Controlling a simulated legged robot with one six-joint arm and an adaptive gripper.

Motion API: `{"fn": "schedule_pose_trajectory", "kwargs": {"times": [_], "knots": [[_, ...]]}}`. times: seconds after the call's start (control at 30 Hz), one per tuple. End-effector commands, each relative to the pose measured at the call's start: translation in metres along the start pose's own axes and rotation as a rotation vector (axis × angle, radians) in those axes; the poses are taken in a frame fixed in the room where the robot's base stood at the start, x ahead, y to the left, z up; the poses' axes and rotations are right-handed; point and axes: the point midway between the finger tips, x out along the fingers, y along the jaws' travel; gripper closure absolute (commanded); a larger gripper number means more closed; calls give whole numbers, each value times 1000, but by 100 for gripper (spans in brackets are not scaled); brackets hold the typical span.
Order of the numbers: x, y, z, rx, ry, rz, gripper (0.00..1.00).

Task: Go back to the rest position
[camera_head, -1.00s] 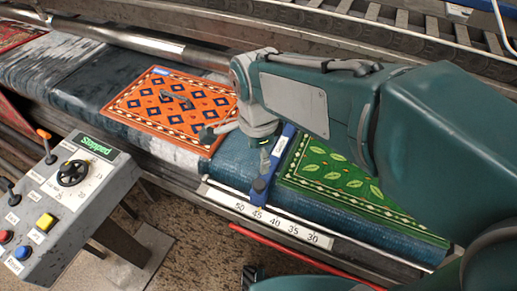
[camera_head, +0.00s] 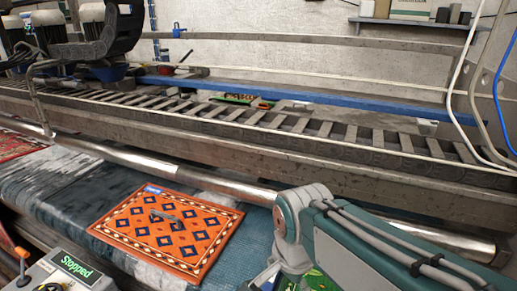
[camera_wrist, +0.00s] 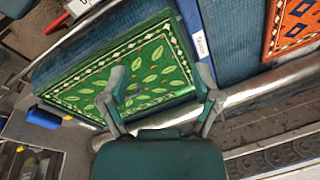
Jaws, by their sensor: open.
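My gripper (camera_wrist: 160,103) is open in the wrist view, its two fingers apart with nothing held between them. Beyond the fingers lies the green rug (camera_wrist: 140,65) with a leaf pattern and a patterned border. In the head view my arm reaches in at the lower right, and my gripper is mostly cut off by the bottom edge. Only a sliver of the green rug (camera_head: 318,279) shows there. The orange rug (camera_head: 168,229) with blue diamonds lies flat on the wet bed to the left of my arm.
A metal roller bar (camera_head: 190,176) runs along the bed's back edge. Behind it is a slatted conveyor (camera_head: 290,122). The control panel (camera_head: 60,271) at lower left reads "Stopped". A blue divider bar (camera_wrist: 196,35) stands beside the green rug.

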Motion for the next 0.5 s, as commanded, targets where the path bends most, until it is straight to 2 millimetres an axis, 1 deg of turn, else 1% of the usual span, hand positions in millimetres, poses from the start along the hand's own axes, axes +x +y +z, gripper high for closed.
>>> {"fn": "schedule_pose_trajectory", "kwargs": {"times": [0.03, 0.2, 0.4, 0.5], "knots": [[-6, 12, -7, -58, 21, -28, 19], [-17, 47, -22, -308, 109, -91, 19], [-25, 87, -32, -594, 245, -113, 19], [-27, 101, -35, -706, 300, -104, 19]]}}
